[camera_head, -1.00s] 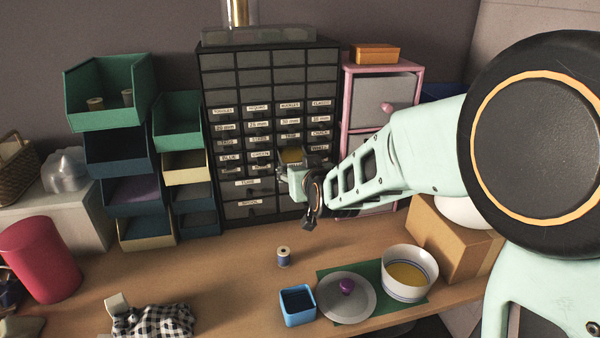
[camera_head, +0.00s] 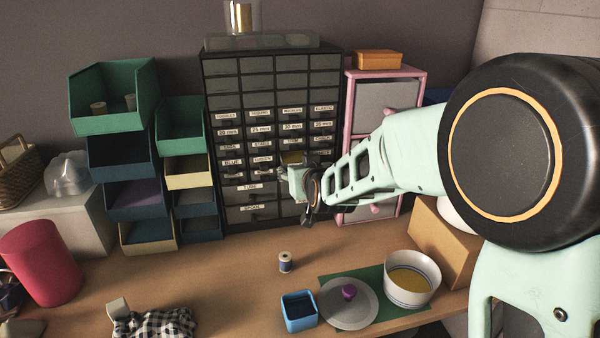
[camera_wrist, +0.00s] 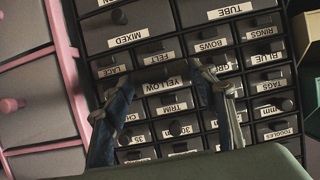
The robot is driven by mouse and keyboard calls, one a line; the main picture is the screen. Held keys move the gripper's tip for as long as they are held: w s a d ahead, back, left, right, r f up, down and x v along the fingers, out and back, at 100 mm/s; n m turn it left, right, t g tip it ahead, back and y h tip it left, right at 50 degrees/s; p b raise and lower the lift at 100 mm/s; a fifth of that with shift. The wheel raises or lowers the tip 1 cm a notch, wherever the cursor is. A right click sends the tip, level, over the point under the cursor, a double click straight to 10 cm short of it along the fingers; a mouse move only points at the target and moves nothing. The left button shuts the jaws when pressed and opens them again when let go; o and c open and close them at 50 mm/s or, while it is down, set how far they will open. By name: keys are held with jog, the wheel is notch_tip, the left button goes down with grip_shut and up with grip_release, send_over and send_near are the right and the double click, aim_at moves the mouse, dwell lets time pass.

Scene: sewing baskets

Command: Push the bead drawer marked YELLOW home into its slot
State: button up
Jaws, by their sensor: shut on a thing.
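In the head view the drawer (camera_head: 292,158) stands a little out of the dark cabinet (camera_head: 234,213), with a strip of yellow contents visible. My gripper (camera_wrist: 165,80) is shut on this drawer, one finger at each side of its front. In the head view my gripper (camera_head: 296,170) is at the cabinet's right half and hides part of the drawer and its neighbours. How deep the drawer sits is hard to tell.
Neighbouring labelled drawers, such as TRIM (camera_wrist: 174,109) and FELT (camera_wrist: 156,59), lie close around it. A pink cabinet (camera_head: 347,150) stands right of the dark cabinet. Green and blue bins (camera_head: 125,155) stand left. A thread spool (camera_head: 285,262) and a blue box (camera_head: 299,311) are on the table.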

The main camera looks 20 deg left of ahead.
aim_at(297, 163)
jog(key=shift+w+a, duration=0.5)
jog(key=shift+w, duration=0.3)
jog(key=shift+w+a, duration=0.45)
jog(key=shift+w, duration=0.3)
jog(key=shift+w+a+r, duration=0.1)
jog(key=shift+w+a, duration=0.1)
jog(key=shift+w, duration=0.05)
jog(key=shift+w+a, duration=0.15)
jog(key=shift+w, duration=0.1)
jog(key=o, duration=1.6)
jog(key=shift+c, duration=0.2)
jog(key=v, duration=1.2)
